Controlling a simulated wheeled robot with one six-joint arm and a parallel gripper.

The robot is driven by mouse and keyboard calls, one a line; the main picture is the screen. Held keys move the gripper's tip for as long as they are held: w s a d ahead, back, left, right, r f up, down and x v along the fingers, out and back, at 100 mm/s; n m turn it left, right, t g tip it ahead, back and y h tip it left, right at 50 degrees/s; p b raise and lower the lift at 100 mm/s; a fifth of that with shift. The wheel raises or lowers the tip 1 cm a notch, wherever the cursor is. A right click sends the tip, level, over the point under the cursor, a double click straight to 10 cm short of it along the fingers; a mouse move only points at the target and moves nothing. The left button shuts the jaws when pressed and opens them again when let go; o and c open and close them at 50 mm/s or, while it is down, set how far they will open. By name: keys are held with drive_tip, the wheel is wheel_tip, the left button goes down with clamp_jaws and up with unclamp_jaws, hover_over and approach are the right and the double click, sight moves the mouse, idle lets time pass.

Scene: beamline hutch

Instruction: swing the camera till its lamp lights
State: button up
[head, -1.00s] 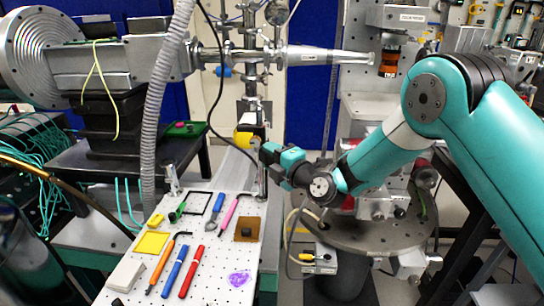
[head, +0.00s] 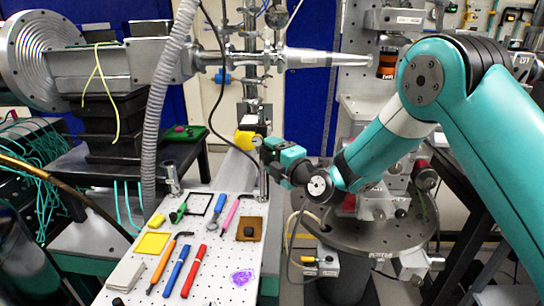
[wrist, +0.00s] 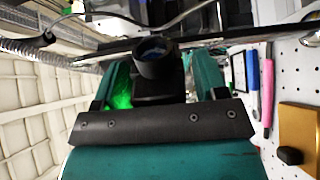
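My gripper (head: 266,148) is at the end of my teal arm, beside a post at the back edge of the perforated board. In the wrist view its two teal fingers (wrist: 160,78) stand apart, on either side of a small black body with a round lens, which looks like the camera (wrist: 153,60). I cannot tell whether both fingers press on it. A bright green glow (wrist: 122,98) shows by the left finger; its source is partly hidden. In the head view a yellow part (head: 247,140) is just left of the gripper tip, and the camera is mostly hidden there.
The perforated board (head: 215,262) holds pens, a red marker (head: 194,272), a yellow square (head: 152,243) and a brown plate (head: 249,229). A grey ribbed hose (head: 160,100) hangs at left. A metal nozzle (head: 310,58) juts out above, and a round stage (head: 370,235) is at right.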

drive_tip(key=shift+s+d+f, duration=0.15)
drive_tip(key=shift+s, duration=0.1)
drive_tip(key=b+v, duration=1.2)
drive_tip(key=v, duration=0.5)
drive_tip(key=shift+r+b, duration=0.2)
drive_tip(key=shift+b, duration=0.15)
